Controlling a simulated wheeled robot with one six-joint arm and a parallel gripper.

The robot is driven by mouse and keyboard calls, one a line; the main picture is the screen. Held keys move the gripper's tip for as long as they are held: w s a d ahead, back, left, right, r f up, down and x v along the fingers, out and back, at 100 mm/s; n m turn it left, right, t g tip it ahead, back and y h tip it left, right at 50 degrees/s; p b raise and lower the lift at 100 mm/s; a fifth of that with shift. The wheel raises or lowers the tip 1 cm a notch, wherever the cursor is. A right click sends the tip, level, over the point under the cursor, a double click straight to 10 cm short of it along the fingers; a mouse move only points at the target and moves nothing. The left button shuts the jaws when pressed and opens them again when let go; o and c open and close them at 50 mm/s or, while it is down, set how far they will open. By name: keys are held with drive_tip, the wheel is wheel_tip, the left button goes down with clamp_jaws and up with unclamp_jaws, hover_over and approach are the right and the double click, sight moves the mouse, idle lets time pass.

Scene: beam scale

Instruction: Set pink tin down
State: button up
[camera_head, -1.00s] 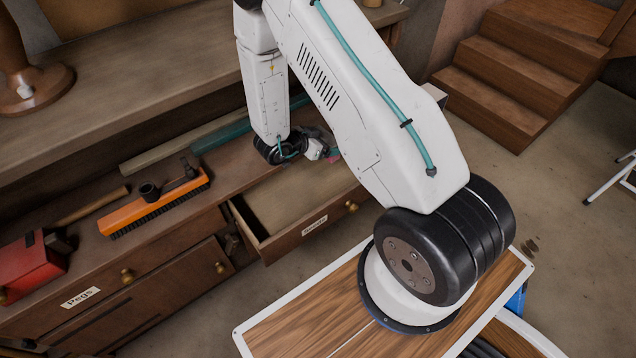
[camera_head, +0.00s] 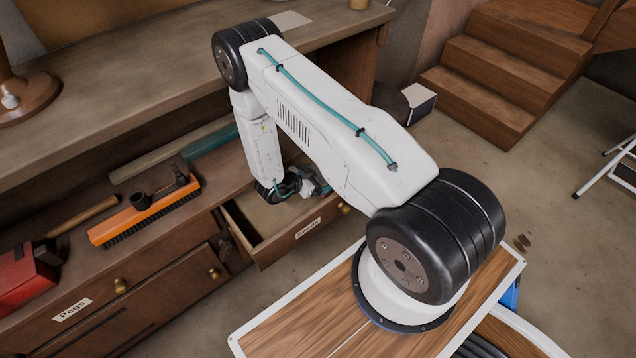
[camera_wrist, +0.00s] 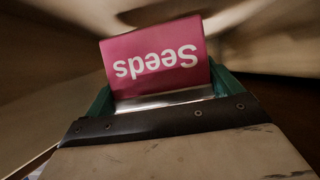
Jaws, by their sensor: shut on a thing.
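The pink tin (camera_wrist: 155,58) shows in the wrist view, its label reading "Seeds" upside down. My gripper (camera_wrist: 160,90) is shut on it, with a green finger at each side of the tin. In the head view my wrist is over the open drawer (camera_head: 268,238), whose front carries a label I read as "Seeds".
A closed drawer labelled "Pegs" (camera_head: 72,309) is at the left. An orange brush (camera_head: 145,212), a hammer (camera_head: 85,214) and a red box (camera_head: 22,278) lie on the lower shelf. Wooden steps (camera_head: 490,85) stand at the back right.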

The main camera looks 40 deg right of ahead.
drive_tip(key=shift+f, duration=1.2)
drive_tip(key=shift+f, duration=0.15)
drive_tip(key=o, duration=0.8)
drive_tip(key=shift+a+r, duration=0.3)
drive_tip(key=v, duration=1.1)
drive_tip(key=shift+a, duration=0.2)
drive_tip(key=shift+r, duration=0.1)
